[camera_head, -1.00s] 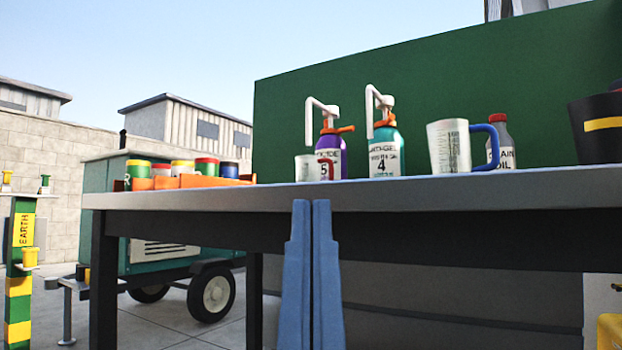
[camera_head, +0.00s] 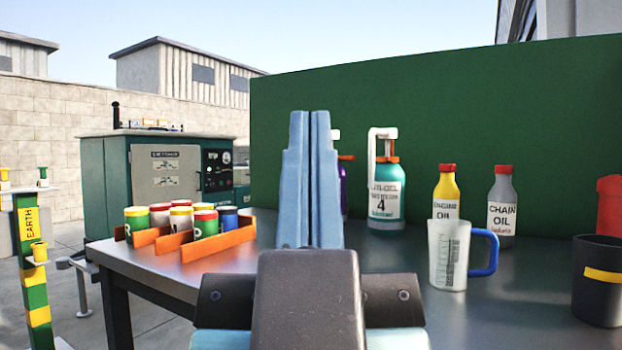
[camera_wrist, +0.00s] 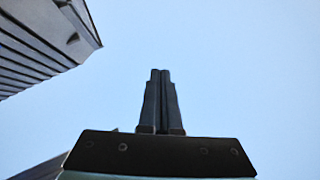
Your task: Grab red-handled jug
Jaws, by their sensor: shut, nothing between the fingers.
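No red-handled jug shows in the current views. A clear measuring jug with a blue handle (camera_head: 447,255) stands upright on the workbench (camera_head: 375,320), right of my gripper. My gripper (camera_head: 310,115) points upward in the middle of the head view, its two blue fingers pressed together and empty. It covers part of the bench and most of a purple pump bottle (camera_head: 344,190). In the wrist view my gripper (camera_wrist: 160,75) shows the same closed fingers against open sky.
A teal pump bottle (camera_head: 385,190), a yellow bottle (camera_head: 446,190), a grey chain oil bottle (camera_head: 502,205) and a black container with a yellow band (camera_head: 600,285) stand right. An orange rack (camera_head: 222,242) with several cans sits left. A green panel (camera_head: 420,100) stands behind.

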